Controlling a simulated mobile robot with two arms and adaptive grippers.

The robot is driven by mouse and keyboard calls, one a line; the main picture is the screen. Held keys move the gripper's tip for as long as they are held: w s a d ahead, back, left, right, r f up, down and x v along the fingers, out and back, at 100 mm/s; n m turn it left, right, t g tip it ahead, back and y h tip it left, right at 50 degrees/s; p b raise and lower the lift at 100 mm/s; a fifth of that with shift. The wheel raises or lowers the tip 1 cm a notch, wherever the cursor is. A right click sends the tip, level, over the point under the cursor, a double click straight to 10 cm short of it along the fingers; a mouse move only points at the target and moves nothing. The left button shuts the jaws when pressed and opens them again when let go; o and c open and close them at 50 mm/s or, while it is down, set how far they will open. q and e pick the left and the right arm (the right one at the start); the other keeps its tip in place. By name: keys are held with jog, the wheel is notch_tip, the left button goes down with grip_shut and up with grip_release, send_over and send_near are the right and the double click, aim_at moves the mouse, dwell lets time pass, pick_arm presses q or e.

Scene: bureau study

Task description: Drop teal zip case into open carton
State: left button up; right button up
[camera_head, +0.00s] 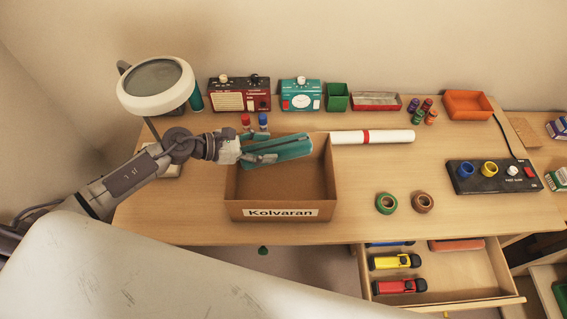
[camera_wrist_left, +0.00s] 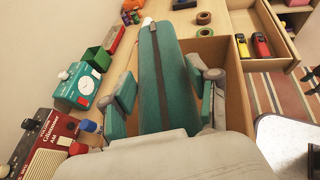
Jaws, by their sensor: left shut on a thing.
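The teal zip case (camera_head: 285,150) is a long, soft-looking case with a dark zip along it. My left gripper (camera_head: 262,150) is shut on it and holds it over the open carton. In the left wrist view the case (camera_wrist_left: 165,80) lies between the two fingers of the left gripper (camera_wrist_left: 165,95). The open carton (camera_head: 281,196) is brown cardboard, labelled "Kolvaran", on the desk. Its wall also shows in the left wrist view (camera_wrist_left: 237,95). The case hides part of the carton's inside. My right gripper is out of view.
A magnifier lamp (camera_head: 157,85) stands at the back left. Radios (camera_head: 240,95), a green bin (camera_head: 337,97) and a rolled paper (camera_head: 372,136) lie behind the carton. Tape rolls (camera_head: 387,203) and a control box (camera_head: 494,176) are right. An open drawer (camera_head: 450,285) holds toy trucks.

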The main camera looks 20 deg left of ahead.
pick_arm(q)
jog(key=shift+s+a+f+b, duration=0.1)
jog(key=shift+s+f+b, duration=0.1)
jog(key=shift+f+b, duration=0.8)
notch_tip(320, 180, down, 3)
jog(key=shift+w+f+b, duration=0.1)
jog(key=shift+f+b, duration=0.05)
jog(key=shift+b, duration=0.75)
jog(key=shift+f, duration=0.3)
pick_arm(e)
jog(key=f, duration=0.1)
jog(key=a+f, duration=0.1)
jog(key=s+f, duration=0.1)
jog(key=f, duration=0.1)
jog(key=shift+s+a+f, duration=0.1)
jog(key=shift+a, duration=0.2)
pick_arm(q)
jog(key=o, duration=1.3)
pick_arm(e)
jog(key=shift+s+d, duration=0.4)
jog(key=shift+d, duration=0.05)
